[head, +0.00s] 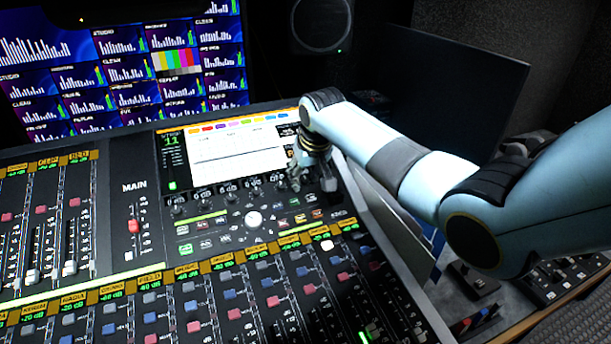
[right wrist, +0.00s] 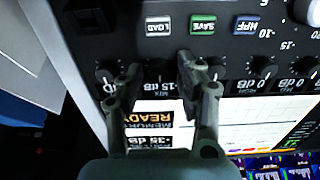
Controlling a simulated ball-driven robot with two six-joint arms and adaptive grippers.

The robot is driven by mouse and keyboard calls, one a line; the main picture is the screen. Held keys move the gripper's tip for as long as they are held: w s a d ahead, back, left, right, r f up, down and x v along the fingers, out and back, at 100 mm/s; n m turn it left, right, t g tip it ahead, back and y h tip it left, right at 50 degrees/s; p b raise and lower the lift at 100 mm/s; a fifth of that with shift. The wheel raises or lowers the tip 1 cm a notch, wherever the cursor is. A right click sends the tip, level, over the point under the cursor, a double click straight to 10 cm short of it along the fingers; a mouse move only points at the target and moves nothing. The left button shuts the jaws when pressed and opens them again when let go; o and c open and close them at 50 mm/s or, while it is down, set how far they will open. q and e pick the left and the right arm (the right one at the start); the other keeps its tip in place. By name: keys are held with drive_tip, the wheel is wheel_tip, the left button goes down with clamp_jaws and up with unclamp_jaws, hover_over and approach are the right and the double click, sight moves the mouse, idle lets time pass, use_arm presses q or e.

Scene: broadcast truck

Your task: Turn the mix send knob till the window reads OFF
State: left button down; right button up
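The knob between my right fingertips (right wrist: 158,72) is a small dark knob on the console panel, seen upside down in the right wrist view. Its window (right wrist: 162,91) seems to read -15 dB, partly hidden by a finger; I take this as the mix send. My right gripper (right wrist: 158,76) is open, with one finger on each side of the knob and gaps visible between. In the head view, my right gripper (head: 302,172) hangs over the right end of the knob row below the screen, and hides that knob. My left gripper is not in view.
Other knobs in the same row flank it, one close by each finger (right wrist: 216,69). LOAD, SAVE and other buttons (right wrist: 201,25) lie near it. The lit console screen (head: 238,152) is behind the row. A large white-topped knob (head: 253,219) and faders stand in front.

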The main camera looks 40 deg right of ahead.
clamp_jaws()
drive_tip(key=shift+r+n+p, duration=0.15)
drive_tip(key=shift+n+p, duration=0.8)
drive_tip(key=shift+n, duration=0.15)
drive_tip(key=n+p, duration=0.1)
drive_tip(key=n, duration=0.1)
drive_tip(key=shift+a+n, duration=0.1)
drive_tip(key=shift+n, duration=0.2)
drive_tip(key=n+p, duration=0.2)
drive_tip(key=n, duration=0.1)
drive_tip(key=shift+n, duration=0.3)
drive_tip(key=shift+n+p, duration=0.45)
drive_tip(key=shift+n, duration=1.05)
drive_tip(key=shift+n, duration=0.3)
